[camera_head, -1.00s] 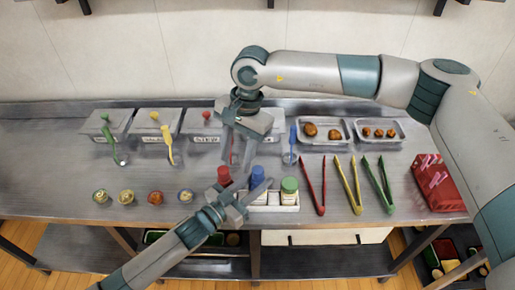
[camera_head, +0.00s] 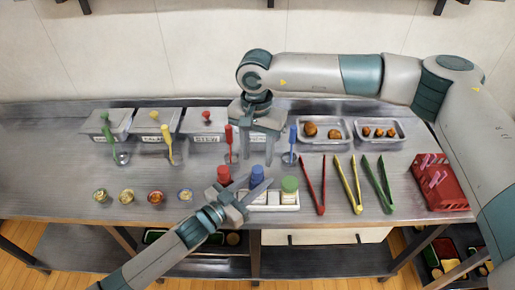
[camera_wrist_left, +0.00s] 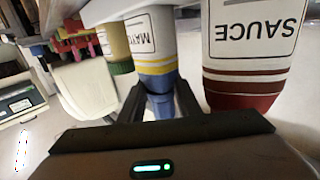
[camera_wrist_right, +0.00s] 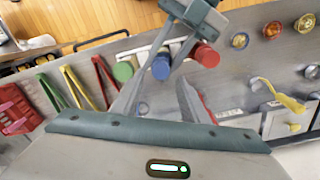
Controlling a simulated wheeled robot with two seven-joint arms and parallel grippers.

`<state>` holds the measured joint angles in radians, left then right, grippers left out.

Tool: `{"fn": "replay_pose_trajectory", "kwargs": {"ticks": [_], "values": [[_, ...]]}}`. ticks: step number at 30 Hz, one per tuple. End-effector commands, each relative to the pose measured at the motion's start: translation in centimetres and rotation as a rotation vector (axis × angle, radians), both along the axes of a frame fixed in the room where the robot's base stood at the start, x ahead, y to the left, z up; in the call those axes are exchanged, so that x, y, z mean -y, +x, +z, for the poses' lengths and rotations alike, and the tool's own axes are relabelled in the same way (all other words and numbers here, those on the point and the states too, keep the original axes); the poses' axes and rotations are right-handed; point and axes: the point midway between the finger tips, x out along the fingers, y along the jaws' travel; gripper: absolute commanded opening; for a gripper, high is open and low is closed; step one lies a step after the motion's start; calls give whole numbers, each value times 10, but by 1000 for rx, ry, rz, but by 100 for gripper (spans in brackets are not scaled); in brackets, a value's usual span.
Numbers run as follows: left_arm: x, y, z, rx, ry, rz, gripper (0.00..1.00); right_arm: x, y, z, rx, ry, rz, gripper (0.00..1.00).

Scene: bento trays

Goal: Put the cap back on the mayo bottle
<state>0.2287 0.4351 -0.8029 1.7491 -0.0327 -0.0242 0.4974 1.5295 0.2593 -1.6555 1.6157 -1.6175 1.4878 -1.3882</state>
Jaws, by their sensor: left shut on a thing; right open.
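The mayo bottle (camera_wrist_left: 160,52) has a white body with a yellow and blue band and appears inverted in the left wrist view. The blue cap (camera_wrist_left: 159,86) is at its top, in line with the bottle; whether it is fully seated I cannot tell. My left gripper (camera_head: 250,187) is shut on the blue cap, which also shows in the head view (camera_head: 257,173) and the right wrist view (camera_wrist_right: 161,68). My right gripper (camera_head: 256,160) is open and empty, pointing down behind the bottles.
A red-capped sauce bottle (camera_head: 223,174) and a green-capped bottle (camera_head: 289,185) flank the mayo in a white rack (camera_head: 275,208). Red tongs (camera_head: 312,186) lie to the right. Red (camera_head: 229,140) and blue (camera_head: 293,140) ladles stand near my right gripper. Small bowls sit left.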

Motion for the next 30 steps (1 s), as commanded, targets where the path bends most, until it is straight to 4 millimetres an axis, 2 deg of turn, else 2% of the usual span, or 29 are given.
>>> {"fn": "replay_pose_trajectory", "kwargs": {"ticks": [9,15,27,29,30], "values": [[0,0,1,1,-1,0,0,0,0,-40,-1,0,0,41],[0,0,1,1,-1,0,0,0,0,-59,-1,1,0,41],[0,0,1,1,-1,0,0,0,0,-65,2,1,0,41],[0,0,1,1,-1,0,0,0,0,-65,1,1,0,29],[0,0,1,1,-1,0,0,0,0,-65,2,1,0,19]]}}
